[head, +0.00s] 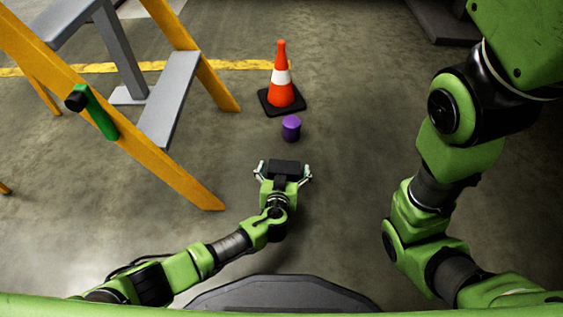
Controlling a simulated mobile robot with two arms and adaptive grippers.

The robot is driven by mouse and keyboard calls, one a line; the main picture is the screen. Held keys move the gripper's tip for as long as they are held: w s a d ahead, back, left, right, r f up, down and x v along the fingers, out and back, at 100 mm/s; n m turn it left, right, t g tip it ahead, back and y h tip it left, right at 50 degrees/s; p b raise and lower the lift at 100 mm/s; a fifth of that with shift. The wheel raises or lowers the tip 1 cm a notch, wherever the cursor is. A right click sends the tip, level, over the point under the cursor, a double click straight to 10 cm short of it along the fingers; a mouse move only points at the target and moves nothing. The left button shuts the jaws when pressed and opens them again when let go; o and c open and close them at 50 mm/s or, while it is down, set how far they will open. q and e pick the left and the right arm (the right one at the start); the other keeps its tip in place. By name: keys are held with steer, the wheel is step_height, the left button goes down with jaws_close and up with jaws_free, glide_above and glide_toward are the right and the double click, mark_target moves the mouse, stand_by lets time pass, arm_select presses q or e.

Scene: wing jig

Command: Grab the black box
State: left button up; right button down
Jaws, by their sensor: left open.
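My left gripper (284,174) is low over the floor in the middle of the head view, pointing away from me. Its two pale fingers are spread apart, so it is open. A black block (285,166) shows between the spread fingers, with a gap on each side. I cannot tell whether it is the black box or a dark part of my gripper, nor whether it touches anything. No other black box shows clearly. My right arm is folded at the right, and its gripper is out of view.
A purple cylinder (291,129) stands just beyond my left gripper. Behind it is an orange and white cone (281,80) on a black base. An orange ladder (175,169) with grey steps stands at the left, with a green black-ended object (99,114) on it. Concrete floor is clear around the gripper.

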arm_select(q)
steer(key=shift+w+d, duration=0.1)
steer(key=shift+w, duration=0.05)
steer(key=c, duration=1.3)
steer(key=shift+r, duration=0.1)
